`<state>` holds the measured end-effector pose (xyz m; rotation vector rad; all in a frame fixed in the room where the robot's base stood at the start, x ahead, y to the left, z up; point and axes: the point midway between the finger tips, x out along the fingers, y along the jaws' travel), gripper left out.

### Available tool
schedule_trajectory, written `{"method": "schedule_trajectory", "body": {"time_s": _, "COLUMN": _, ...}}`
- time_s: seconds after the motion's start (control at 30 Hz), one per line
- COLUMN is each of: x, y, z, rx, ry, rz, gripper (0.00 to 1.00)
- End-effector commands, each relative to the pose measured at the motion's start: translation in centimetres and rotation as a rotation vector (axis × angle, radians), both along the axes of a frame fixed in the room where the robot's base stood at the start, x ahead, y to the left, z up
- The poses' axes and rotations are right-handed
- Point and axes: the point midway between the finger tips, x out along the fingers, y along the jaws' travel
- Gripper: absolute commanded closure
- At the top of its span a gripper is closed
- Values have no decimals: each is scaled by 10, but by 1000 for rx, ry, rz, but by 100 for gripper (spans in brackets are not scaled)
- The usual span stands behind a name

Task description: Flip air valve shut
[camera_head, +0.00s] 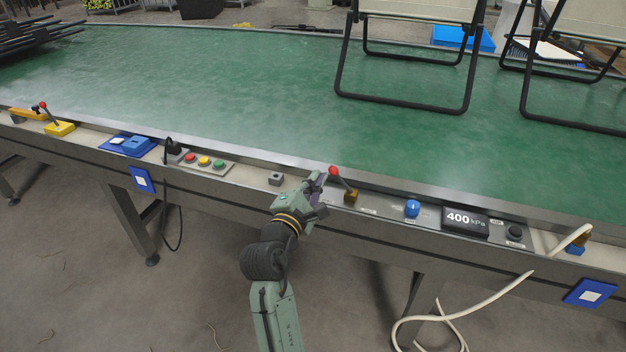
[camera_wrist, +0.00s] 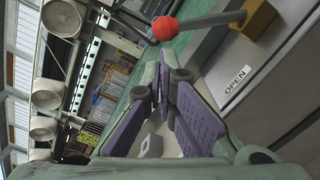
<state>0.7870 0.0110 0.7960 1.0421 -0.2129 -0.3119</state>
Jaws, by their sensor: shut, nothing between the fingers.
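The air valve is a brass body (camera_head: 351,197) with a lever ending in a red knob (camera_head: 334,171), on the rail along the table's front edge. The lever leans up and left from the body. In the wrist view the red knob (camera_wrist: 165,28) is near the top, its rod running right to the brass body (camera_wrist: 258,18). An OPEN label (camera_wrist: 237,80) lies on the panel below the rod. My gripper (camera_head: 320,178) is shut and empty, just left of the knob. In the wrist view its closed fingertips (camera_wrist: 162,75) sit below the knob; I cannot tell whether they touch.
Right of the valve are a blue knob (camera_head: 412,208), a 400 kPa display (camera_head: 466,221) and a black dial (camera_head: 515,232). A small grey block (camera_head: 276,179) and a button box (camera_head: 205,162) are to the left. Folding frames (camera_head: 410,105) stand on the green table (camera_head: 230,90).

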Motion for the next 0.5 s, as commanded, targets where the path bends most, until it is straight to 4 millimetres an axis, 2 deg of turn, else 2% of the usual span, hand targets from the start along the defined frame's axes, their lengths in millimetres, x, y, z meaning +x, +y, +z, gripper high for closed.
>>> {"method": "schedule_trajectory", "body": {"time_s": 0.5, "x": -1, "y": -3, "z": 8, "rx": 77, "ry": -26, "rz": -1, "gripper": 100}}
